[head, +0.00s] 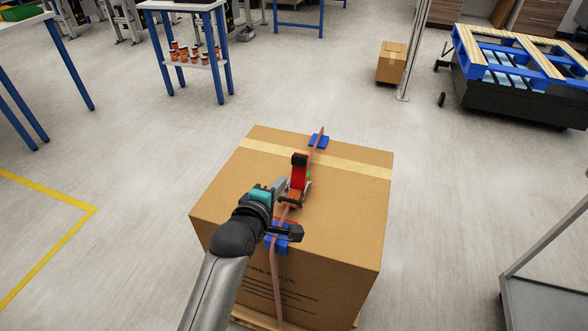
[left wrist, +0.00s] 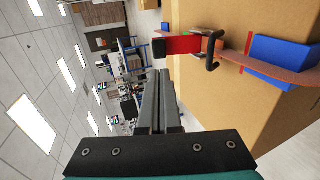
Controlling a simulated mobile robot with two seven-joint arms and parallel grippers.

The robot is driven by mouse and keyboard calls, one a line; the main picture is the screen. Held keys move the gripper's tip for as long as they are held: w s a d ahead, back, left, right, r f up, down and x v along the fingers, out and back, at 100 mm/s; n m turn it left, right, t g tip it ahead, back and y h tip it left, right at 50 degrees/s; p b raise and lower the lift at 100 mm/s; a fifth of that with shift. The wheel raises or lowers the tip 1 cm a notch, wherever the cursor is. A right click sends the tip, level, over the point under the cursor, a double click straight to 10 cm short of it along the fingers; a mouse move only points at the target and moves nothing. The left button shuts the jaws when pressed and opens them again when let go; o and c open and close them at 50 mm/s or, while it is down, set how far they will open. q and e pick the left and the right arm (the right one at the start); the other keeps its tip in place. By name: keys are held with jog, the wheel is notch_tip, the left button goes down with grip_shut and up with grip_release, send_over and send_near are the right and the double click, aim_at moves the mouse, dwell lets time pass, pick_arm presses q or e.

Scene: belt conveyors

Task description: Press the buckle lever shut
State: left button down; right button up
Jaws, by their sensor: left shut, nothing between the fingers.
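The buckle (head: 292,198) sits on a reddish strap on top of a large cardboard box (head: 235,190). Its red lever (head: 299,175) stands raised, with a black end at the top. In the left wrist view the red lever (left wrist: 188,46) points left from the buckle, just above the fingertips in the picture. My left gripper (head: 280,185) is shut and empty, close to the left of the lever. Its closed grey fingers also show in the left wrist view (left wrist: 160,85). Whether they touch the lever is not clear. My right gripper is not in view.
Blue edge protectors lie under the strap at the near edge (head: 278,245) and the far edge (head: 318,141) of the box. A blue-legged table (head: 188,6), a small carton (head: 391,62) and a blue pallet (head: 475,62) stand farther back. The floor around the box is mostly clear.

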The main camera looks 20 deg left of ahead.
pick_arm(q)
jog(key=b, duration=0.3)
send_near(298, 163)
jog(key=x, duration=0.5)
jog(key=shift+w+f, duration=0.1)
jog(key=shift+w, duration=0.05)
jog(key=shift+w+f+b, duration=0.2)
jog(key=shift+w+b, duration=0.15)
jog(key=shift+w, duration=0.4)
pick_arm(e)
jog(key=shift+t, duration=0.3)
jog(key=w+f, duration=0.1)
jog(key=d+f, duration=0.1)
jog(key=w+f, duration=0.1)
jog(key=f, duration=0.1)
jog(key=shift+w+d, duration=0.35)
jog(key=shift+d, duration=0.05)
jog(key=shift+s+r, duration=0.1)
